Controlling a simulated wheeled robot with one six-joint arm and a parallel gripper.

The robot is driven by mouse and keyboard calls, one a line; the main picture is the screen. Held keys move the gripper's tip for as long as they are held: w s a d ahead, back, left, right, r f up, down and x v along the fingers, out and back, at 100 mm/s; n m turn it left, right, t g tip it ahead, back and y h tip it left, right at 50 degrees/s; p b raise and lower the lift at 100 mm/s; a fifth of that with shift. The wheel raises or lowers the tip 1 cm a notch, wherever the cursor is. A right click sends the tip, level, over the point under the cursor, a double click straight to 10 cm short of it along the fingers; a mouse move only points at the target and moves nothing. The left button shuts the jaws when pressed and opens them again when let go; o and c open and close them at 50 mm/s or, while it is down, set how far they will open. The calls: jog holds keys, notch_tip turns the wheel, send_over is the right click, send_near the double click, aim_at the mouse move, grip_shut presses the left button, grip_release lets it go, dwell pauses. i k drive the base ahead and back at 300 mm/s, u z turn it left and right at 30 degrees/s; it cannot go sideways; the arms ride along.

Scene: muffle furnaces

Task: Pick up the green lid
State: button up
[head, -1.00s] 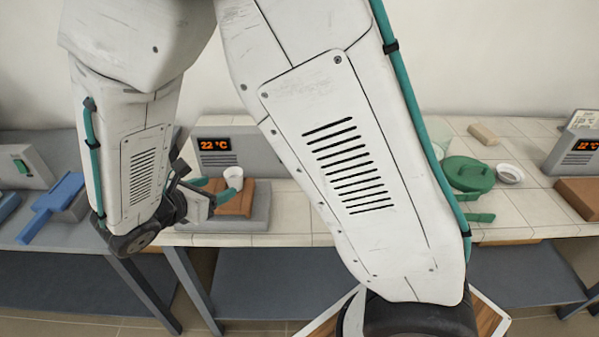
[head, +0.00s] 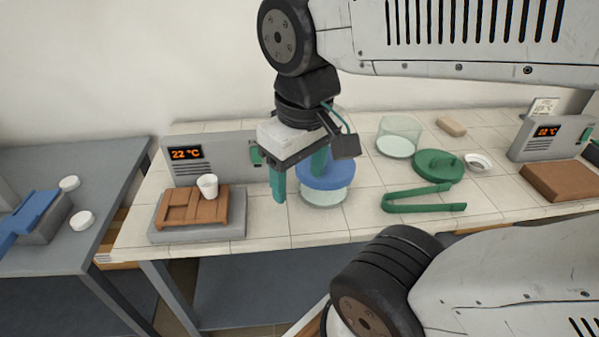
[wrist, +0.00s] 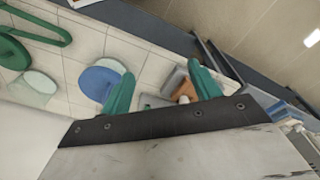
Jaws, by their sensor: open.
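Green tongs (head: 424,199) lie just in front of the green lid. A clear glass jar (head: 399,140) stands behind-left of it and a small white dish (head: 478,163) to its right. A white cup (head: 207,186) stands on brown brick at left. A furnace (head: 550,138) is at right.

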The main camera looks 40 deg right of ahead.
aim_at(433, 166)
jog(key=z, duration=1.95)
